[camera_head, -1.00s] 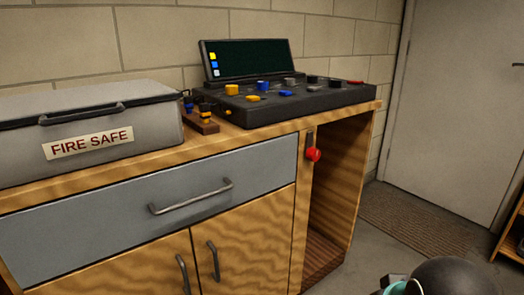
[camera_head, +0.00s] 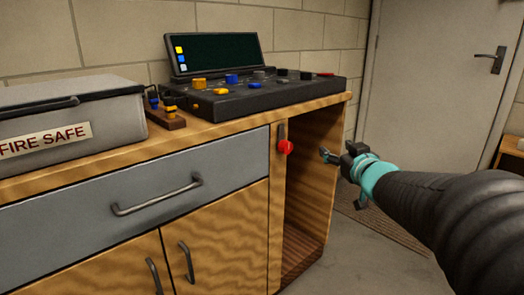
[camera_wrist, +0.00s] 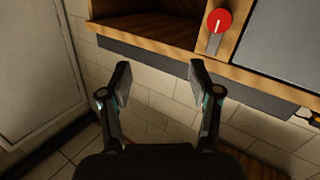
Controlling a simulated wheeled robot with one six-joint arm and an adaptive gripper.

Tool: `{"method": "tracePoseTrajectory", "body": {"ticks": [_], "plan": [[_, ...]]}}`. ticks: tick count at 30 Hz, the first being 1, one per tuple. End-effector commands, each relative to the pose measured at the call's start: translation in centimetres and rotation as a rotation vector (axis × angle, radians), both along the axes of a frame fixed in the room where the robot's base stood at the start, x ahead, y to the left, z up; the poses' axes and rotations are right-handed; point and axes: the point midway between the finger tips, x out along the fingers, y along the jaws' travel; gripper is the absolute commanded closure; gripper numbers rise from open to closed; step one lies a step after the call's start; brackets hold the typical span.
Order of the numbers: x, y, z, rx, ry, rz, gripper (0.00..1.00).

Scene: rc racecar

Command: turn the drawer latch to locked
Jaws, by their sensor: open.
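The drawer latch is a round red knob (camera_head: 286,147) on a dark grey plate (camera_head: 281,131), on the wooden upright just right of the grey drawer (camera_head: 150,185). The drawer looks shut. In the wrist view the red knob (camera_wrist: 219,21) is at the top, right of centre, with a pale line on its face running near vertical in the picture. My gripper (camera_head: 338,170) is to the right of the knob, in front of the open bay, apart from it. In the wrist view my gripper (camera_wrist: 160,68) is open and empty, its fingers below and left of the knob.
The open bay (camera_head: 310,190) lies right of the latch. A control console (camera_head: 265,100), a small wooden block with knobs (camera_head: 165,118) and a fire safe (camera_head: 70,120) stand on the cabinet top. A door (camera_head: 430,90) is behind at right.

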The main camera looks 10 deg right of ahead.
Motion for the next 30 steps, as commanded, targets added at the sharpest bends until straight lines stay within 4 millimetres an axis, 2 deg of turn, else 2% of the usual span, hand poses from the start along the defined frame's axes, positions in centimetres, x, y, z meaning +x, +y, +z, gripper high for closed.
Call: {"method": "tracePoseTrajectory", "body": {"ticks": [1, 5, 12, 16, 20, 30], "plan": [[0.8, -0.1, -0.7, 0.012, -0.014, 0.061, 0.37], [1.6, 0.8, -1.8, 0.061, -0.04, 0.247, 0.37], [0.8, 1.7, -3.7, 0.15, -0.025, 0.48, 0.37], [0.6, 2.0, -4.0, 0.169, -0.02, 0.526, 0.37], [1.4, 2.8, -4.0, 0.171, -0.018, 0.536, 0.37], [6.2, 6.3, -4.1, 0.17, -0.018, 0.535, 0.37]]}}
